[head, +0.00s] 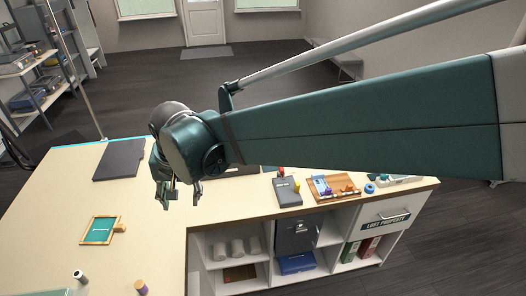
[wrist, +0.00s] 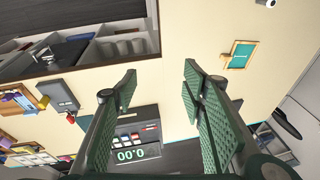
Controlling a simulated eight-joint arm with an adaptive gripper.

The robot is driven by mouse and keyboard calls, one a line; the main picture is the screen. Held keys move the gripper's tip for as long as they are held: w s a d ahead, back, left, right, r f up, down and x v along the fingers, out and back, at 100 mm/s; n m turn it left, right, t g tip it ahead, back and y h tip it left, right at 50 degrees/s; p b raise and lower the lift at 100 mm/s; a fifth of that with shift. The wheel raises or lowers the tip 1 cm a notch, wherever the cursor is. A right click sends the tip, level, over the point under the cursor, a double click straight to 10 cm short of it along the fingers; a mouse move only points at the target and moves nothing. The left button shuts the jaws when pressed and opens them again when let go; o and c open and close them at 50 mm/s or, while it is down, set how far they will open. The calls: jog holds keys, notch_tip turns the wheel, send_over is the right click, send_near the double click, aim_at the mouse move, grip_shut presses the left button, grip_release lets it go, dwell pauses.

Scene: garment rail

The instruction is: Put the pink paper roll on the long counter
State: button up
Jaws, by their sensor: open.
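I cannot make out a pink paper roll in either view. The cream counter (head: 55,200) is L-shaped, with one broad part at the left and front and one along the back right; it also fills the middle of the wrist view (wrist: 205,40). My gripper (head: 183,203) hangs above the counter near its inner corner, fingers pointing down. In the wrist view its two green fingers (wrist: 160,82) stand wide apart with nothing between them.
A framed green slate (head: 101,230) and a dark flat panel (head: 120,159) lie on the counter. A till (wrist: 135,130) lies below my fingers. A grey box (head: 287,191) and wooden tray (head: 334,188) stand right. Pale rolls (head: 237,248) sit on the shelf below.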

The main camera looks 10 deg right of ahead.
jog(key=s+d+r+t+h, duration=0.1)
jog(key=s+d, duration=0.4)
jog(key=d, duration=1.2)
jog(key=s+d+r+n+t, duration=0.1)
jog(key=s+d+t, duration=0.2)
jog(key=d, duration=1.4)
jog(key=s, duration=0.3)
jog(key=shift+s+t+h, duration=0.3)
jog(key=shift+h, duration=0.1)
jog(key=shift+d, duration=0.1)
